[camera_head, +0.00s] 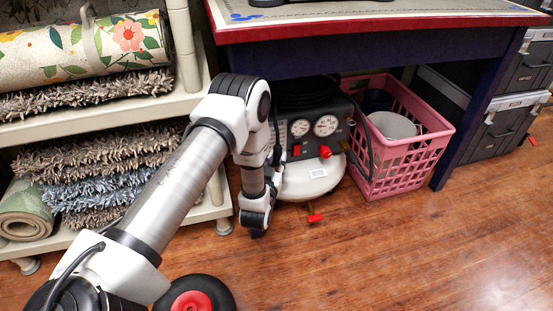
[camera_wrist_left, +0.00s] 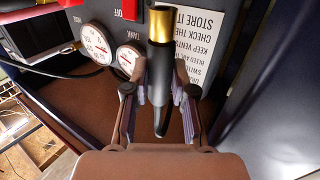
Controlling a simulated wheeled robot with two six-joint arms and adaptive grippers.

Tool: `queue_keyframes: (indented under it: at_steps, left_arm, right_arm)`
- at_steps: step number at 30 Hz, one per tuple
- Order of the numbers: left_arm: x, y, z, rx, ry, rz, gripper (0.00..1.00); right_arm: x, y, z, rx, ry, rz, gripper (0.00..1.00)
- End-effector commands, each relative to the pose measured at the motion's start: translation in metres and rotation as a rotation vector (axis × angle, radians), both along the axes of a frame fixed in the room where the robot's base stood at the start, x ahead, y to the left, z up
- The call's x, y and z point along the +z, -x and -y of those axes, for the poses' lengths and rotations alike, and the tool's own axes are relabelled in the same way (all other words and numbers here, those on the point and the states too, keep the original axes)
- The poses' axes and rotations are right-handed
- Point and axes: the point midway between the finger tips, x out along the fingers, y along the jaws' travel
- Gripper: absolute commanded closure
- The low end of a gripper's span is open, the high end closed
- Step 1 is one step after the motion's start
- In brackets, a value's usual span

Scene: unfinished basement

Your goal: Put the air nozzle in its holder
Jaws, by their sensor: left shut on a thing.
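The air nozzle (camera_wrist_left: 160,27) is a dark, slim piece with a brass collar, upright in the middle of the left wrist view. My left gripper (camera_wrist_left: 159,92) is shut on its lower grey part, one finger on each side. A dark hose curves below the nozzle. The nozzle's top runs toward the picture edge. The air compressor (camera_head: 312,180) stands under the table in the head view, and my left arm reaches down at its left side, hiding part of it. I cannot make out the holder in either view. My right gripper does not show.
A pink basket (camera_head: 400,150) stands right of the compressor. A shelf (camera_head: 110,112) with rugs is on the left. The table (camera_head: 370,18) overhangs the compressor. In the left wrist view, two gauges (camera_wrist_left: 97,42) and a printed label (camera_wrist_left: 200,45) are close. Open wooden floor (camera_head: 420,240) lies in front.

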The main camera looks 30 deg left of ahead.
Motion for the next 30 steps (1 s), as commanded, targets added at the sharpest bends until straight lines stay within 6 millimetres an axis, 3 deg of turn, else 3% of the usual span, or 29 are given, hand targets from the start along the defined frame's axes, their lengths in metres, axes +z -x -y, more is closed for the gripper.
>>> queue_keyframes:
  at_steps: [30]
  left_arm:
    - [0.0009, -0.0001, 0.0001, 0.0, 0.0, 0.001, 1.0]
  right_arm:
    - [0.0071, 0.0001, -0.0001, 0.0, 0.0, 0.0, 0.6]
